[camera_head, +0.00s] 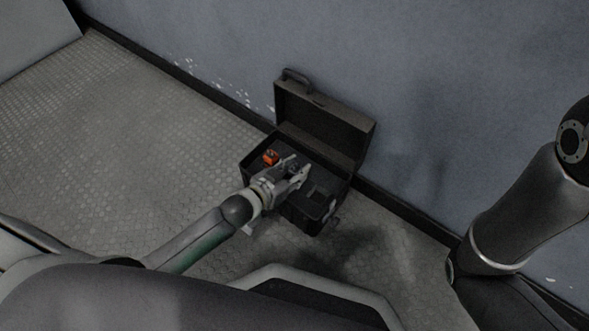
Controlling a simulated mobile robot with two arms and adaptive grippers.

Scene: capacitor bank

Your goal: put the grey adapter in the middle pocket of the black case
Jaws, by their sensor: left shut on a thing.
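The black case (334,118) stands open on the floor against the wall, its lid tilted back. My left gripper (299,172) reaches over the middle of the open case from the left, pointing down into it. It is shut on the grey adapter, which is mostly hidden by the fingers and hard to make out against the dark inside. The gripper also covers the middle pocket, so I cannot tell how far the adapter is inside it. My right gripper is out of view; only part of that arm shows at the right.
An orange-red item (270,157) sits in the left part of the case. The right part looks dark, with compartment edges. The blue-grey wall (430,90) rises right behind the lid. The patterned metal floor (130,110) left of the case is clear.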

